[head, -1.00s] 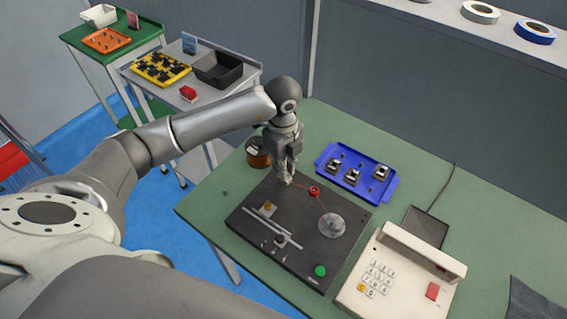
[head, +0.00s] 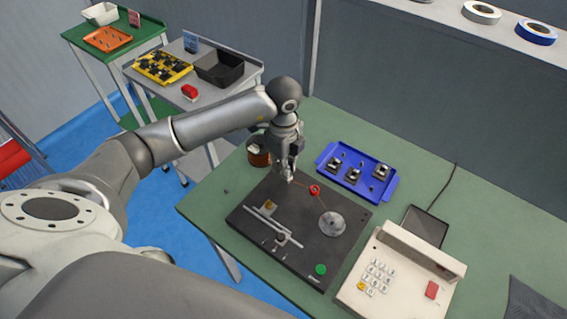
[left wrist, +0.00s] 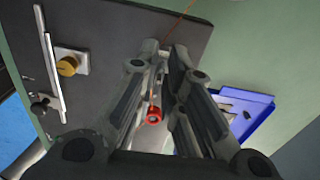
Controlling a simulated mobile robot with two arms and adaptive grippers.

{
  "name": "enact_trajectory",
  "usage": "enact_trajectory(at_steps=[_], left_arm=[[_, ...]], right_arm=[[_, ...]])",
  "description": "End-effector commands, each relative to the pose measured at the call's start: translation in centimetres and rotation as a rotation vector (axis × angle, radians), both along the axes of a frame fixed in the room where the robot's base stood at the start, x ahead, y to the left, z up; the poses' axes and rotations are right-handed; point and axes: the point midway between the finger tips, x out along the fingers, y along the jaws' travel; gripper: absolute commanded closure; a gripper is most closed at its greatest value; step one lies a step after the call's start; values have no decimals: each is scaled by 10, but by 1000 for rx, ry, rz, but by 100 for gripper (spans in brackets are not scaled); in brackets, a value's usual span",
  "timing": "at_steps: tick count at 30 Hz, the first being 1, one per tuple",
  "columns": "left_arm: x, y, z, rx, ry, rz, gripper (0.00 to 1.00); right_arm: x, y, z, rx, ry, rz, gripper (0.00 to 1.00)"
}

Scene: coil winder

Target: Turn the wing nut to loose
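My left gripper (head: 288,172) points down at the back left part of the black winder plate (head: 262,207). In the left wrist view its fingertips (left wrist: 164,52) are close together, with a narrow gap. A small pale metal piece, seemingly the wing nut (head: 289,179), sits between and just under the tips. The fingers hide most of it, so its angle cannot be told. A thin copper wire runs from there to a red ring (head: 314,190), then to a grey disc (head: 332,223). The red ring also shows between the fingers in the left wrist view (left wrist: 153,117). My right gripper is out of view.
A copper wire spool (head: 258,155) stands close behind left of the gripper. A blue tray (head: 378,195) with several small parts lies to the right. A keypad box (head: 372,277) stands at front right. The green table (head: 480,235) has free room at right.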

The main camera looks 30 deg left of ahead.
Motion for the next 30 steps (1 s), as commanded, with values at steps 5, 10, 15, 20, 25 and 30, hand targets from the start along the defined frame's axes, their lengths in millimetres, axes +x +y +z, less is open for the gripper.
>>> enact_trajectory(at_steps=[5,10,15,20,25,30], left_arm=[[1,0,2,-1,-5,1,76],[1,0,1,0,-2,0,76],[1,0,7,-1,-4,0,76],[2,0,32,-2,-7,0,76],[2,0,70,-2,-8,0,76],[2,0,101,-1,-7,-1,76]], right_arm=[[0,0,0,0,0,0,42],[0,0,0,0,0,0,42],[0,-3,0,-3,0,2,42],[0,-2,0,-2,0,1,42],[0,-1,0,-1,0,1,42],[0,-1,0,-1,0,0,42]])
